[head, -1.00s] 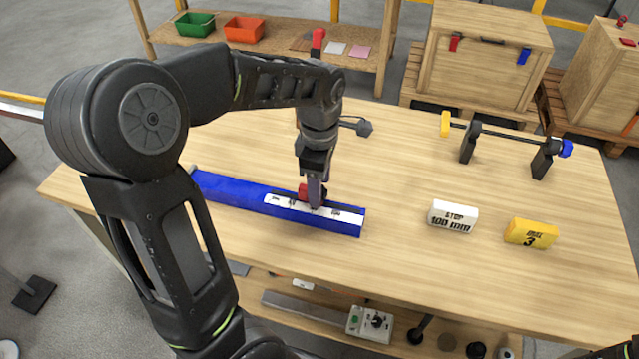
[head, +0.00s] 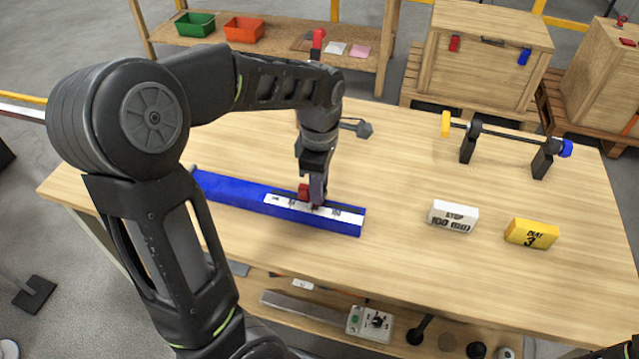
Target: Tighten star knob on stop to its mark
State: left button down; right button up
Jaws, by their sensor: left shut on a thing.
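A blue rail (head: 235,193) lies on the wooden bench with a white scale strip (head: 284,204) along its front part. A red stop (head: 304,191) sits on the rail at the strip. My left gripper (head: 317,203) points down over the stop and is shut on a small part there, which its fingers mostly hide; I take it for the star knob. The mark on the knob cannot be made out. A white block reading "STOP 100 mm" (head: 453,217) stands to the right of the rail.
A yellow block marked 3 (head: 531,233) stands right of the white one. A rod on two black stands (head: 505,136) is at the back right. A dark-tipped lever (head: 363,129) is behind my left gripper.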

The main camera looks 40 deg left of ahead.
pick_arm(q)
jog(key=m, duration=0.3)
dwell(0.4)
jog(key=c, duration=1)
grip_release()
jog(key=shift+c, duration=0.2)
notch_tip(320, 180, up, 8)
jog(key=shift+f, duration=0.1)
